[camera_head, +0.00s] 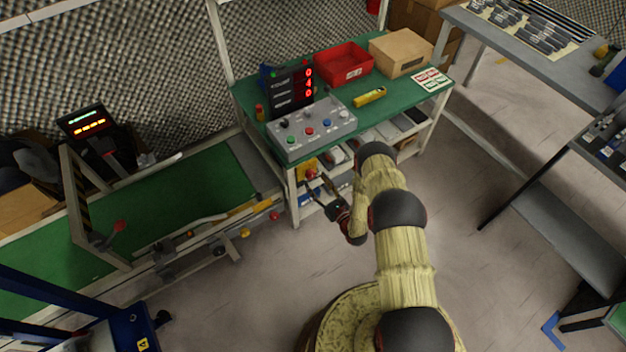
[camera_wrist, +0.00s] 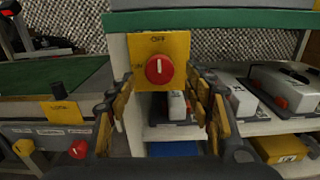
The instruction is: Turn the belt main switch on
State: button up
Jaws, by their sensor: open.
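The belt main switch is a red round knob (camera_wrist: 159,69) on a yellow plate (camera_wrist: 178,46) fixed to the green-topped bench's end. The white mark on the knob points up, towards the "OFF" label; a fainter label at its left is hard to read. The switch also shows small in the head view (camera_head: 310,174). My gripper (camera_wrist: 163,90) is open and empty. Its two fingers stand left and right of the knob's line, their tips slightly below it and apart from it. In the head view my gripper (camera_head: 322,190) is low beside the bench's front left leg.
The green conveyor belt (camera_head: 165,205) lies left, with a small red knob (camera_head: 274,216) on its near rail. The bench carries a grey button box (camera_head: 318,131) and a red bin (camera_head: 343,65). Shelves with boxed tools are right of the switch. Open floor lies in front.

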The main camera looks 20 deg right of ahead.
aim_at(312, 177)
jog(key=shift+b+x, duration=0.35)
jog(key=shift+x, duration=1.45)
jog(key=shift+c, duration=0.6)
jog(key=c, duration=1.1)
jog(key=shift+n, duration=0.4)
jog(key=n+b, duration=0.1)
jog(key=n, duration=0.2)
jog(key=shift+n, duration=0.3)
jog(key=n+b, duration=0.1)
jog(key=n, duration=0.3)
jog(key=shift+n, duration=0.3)
jog(key=n+b, duration=0.1)
jog(key=n, duration=0.3)
jog(key=shift+n+b, duration=0.75)
jog(key=shift+n, duration=1.75)
